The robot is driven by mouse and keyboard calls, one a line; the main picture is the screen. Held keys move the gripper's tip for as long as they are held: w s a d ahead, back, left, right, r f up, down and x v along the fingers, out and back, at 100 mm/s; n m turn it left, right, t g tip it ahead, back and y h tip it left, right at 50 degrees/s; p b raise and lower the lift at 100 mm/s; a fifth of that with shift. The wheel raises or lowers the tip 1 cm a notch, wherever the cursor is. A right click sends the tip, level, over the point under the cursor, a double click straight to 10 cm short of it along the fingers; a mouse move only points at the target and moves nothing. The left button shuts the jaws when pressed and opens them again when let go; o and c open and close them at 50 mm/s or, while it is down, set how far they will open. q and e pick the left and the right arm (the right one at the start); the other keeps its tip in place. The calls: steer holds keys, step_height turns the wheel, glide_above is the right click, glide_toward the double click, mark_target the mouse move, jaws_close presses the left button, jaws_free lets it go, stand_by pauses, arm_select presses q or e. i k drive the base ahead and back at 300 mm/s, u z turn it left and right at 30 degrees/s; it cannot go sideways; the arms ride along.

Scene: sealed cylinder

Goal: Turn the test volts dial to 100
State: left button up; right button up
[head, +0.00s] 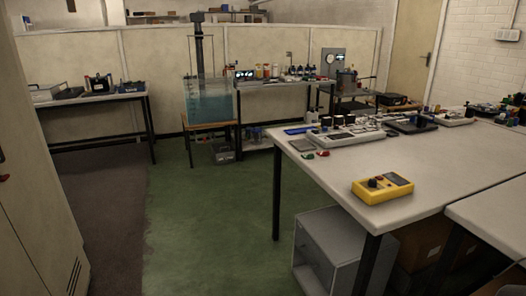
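A yellow handheld instrument (396,191) lies flat near the front edge of the white-topped table (441,192) at right. A round black dial (374,182) stands up from its left part. A dark panel shows at its right end. Its markings are too small to read, so I cannot tell whether this is the test volts dial or where it points. Neither of my grippers is in view.
A row of instrument boards (345,136) lines the table's back. A grey cabinet (325,245) stands under its left corner. The green floor (205,225) left of the table is open. A water tank (209,101) stands behind; a tall cabinet (32,190) is at left.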

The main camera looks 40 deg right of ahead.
mark_target(373, 183)
steer(key=z, duration=0.15)
steer(key=i, duration=1.75)
steer(key=z, duration=0.85)
